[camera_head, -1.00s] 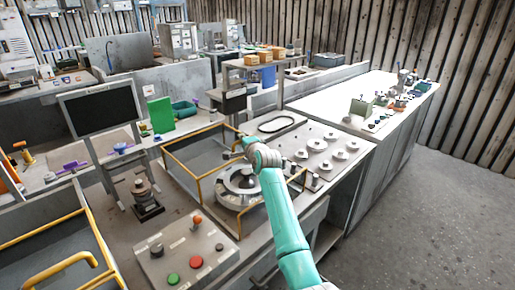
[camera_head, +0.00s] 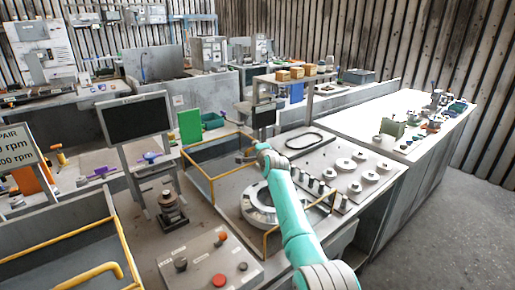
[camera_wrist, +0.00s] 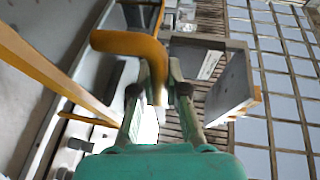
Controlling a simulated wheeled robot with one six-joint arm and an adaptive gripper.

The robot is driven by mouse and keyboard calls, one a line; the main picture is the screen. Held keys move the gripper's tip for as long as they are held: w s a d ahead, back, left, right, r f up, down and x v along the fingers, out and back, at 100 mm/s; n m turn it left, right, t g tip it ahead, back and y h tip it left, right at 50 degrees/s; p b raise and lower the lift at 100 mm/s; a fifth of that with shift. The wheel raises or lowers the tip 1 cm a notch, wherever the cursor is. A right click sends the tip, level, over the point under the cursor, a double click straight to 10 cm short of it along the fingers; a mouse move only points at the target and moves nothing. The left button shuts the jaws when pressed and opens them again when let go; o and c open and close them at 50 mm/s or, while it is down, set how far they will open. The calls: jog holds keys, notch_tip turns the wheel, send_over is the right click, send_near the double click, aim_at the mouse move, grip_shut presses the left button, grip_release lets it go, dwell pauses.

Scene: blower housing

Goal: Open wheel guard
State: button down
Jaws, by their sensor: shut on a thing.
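The wheel guard is a yellow-barred frame (camera_head: 196,172) with grey panels, standing around a pale grey ring-shaped wheel housing (camera_head: 252,213) on the bench. My gripper (camera_head: 246,157) is at the far part of this frame, beyond the ring. In the wrist view my gripper (camera_wrist: 161,88) is shut on the bent end of a yellow bar handle (camera_wrist: 122,42). A straight yellow bar (camera_wrist: 45,75) runs along the left of that view. My arm hides part of the ring and the frame's right side in the head view.
A control box (camera_head: 212,262) with red buttons stands in front of the guard. A monitor (camera_head: 135,118) and a dark-based fixture (camera_head: 171,212) are at left. A plate with round parts (camera_head: 344,165) lies right of my arm. The floor at far right is clear.

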jog(key=shift+a+r, duration=0.1)
jog(key=c, duration=1.2)
grip_release()
jog(key=shift+w, duration=0.1)
jog(key=shift+v, duration=6)
